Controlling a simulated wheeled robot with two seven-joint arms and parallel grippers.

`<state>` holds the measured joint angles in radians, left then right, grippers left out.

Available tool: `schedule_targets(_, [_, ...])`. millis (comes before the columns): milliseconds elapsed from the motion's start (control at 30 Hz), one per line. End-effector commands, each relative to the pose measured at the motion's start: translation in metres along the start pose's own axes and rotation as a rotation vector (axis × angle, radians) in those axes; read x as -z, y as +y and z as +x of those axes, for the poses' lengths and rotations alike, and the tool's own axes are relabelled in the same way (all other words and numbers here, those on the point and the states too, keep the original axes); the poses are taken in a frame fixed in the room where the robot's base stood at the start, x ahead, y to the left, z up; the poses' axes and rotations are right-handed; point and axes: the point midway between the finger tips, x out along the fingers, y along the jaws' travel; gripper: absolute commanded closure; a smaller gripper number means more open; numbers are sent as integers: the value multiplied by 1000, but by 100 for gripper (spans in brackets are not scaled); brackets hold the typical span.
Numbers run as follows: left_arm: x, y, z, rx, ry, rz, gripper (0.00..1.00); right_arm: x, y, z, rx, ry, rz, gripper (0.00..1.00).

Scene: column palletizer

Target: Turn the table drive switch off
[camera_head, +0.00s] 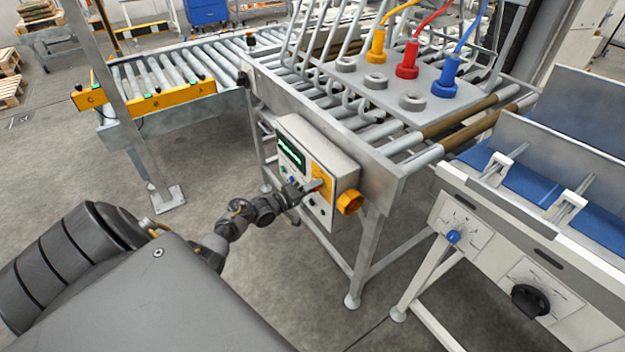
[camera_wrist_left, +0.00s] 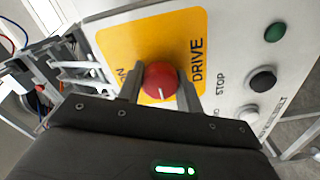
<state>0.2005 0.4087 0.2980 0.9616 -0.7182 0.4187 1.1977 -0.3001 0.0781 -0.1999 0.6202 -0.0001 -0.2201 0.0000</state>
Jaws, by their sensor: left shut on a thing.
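The control box (camera_head: 318,142) hangs on the front of the roller table, with a lit green display on its face. The table drive switch is a red knob (camera_wrist_left: 161,82) on a yellow plate (camera_wrist_left: 150,40) lettered DRIVE in the left wrist view. A pale mark shows on the knob; I cannot tell its setting. My left gripper (camera_head: 316,187) reaches the box's face, and in the wrist view its two fingers (camera_wrist_left: 161,90) are shut on the knob, one on each side. My right gripper is not in view.
Green, black and white buttons (camera_wrist_left: 262,80) sit beside the plate. A white bench with a blue belt (camera_head: 540,185) stands at right.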

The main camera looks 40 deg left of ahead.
Motion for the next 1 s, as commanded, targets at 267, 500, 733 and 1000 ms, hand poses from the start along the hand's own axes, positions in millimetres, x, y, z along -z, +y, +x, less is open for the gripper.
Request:
schedule_targets(267, [0, 0, 0, 0, 1, -4, 87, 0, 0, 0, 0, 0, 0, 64])
schedule_targets(500, [0, 0, 0, 0, 1, -3, 44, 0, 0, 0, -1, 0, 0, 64])
schedule_targets(733, [0, 0, 0, 0, 0, -2, 43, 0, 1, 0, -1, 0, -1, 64])
schedule_targets(1000, [-1, -2, -25, 3, 0, 0, 43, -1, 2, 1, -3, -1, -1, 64])
